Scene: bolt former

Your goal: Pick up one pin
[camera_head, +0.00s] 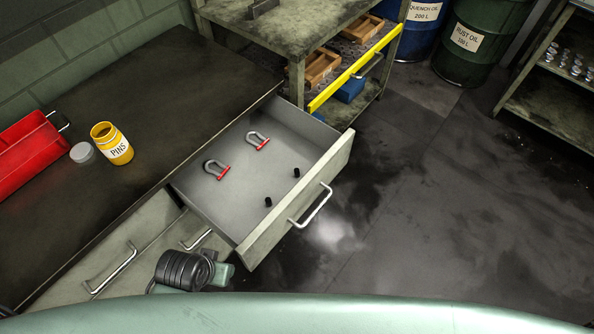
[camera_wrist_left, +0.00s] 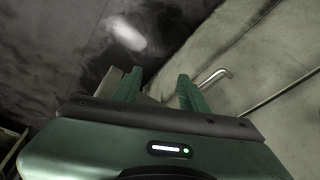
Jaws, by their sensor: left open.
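A yellow jar (camera_head: 112,143) labelled PINS stands upright on the dark bench top; its top looks open, and I cannot make out its contents. An open grey drawer (camera_head: 210,195) holds two shackles with red parts, one nearer the back (camera_head: 258,140) and one nearer the bench (camera_head: 216,170). Two small black cylinders, one right (camera_head: 296,173) and one left (camera_head: 268,202), stand on its floor near the front. My left gripper (camera_wrist_left: 160,88) is open and empty in the wrist view, its fingers apart near a metal handle. My right gripper is not in view.
A grey lid (camera_head: 82,153) lies between the jar and a red toolbox (camera_head: 30,155). The drawer front with its handle (camera_head: 311,206) juts over the floor. A shelf unit with a yellow edge (camera_head: 355,70) stands behind. Floor to the right is clear.

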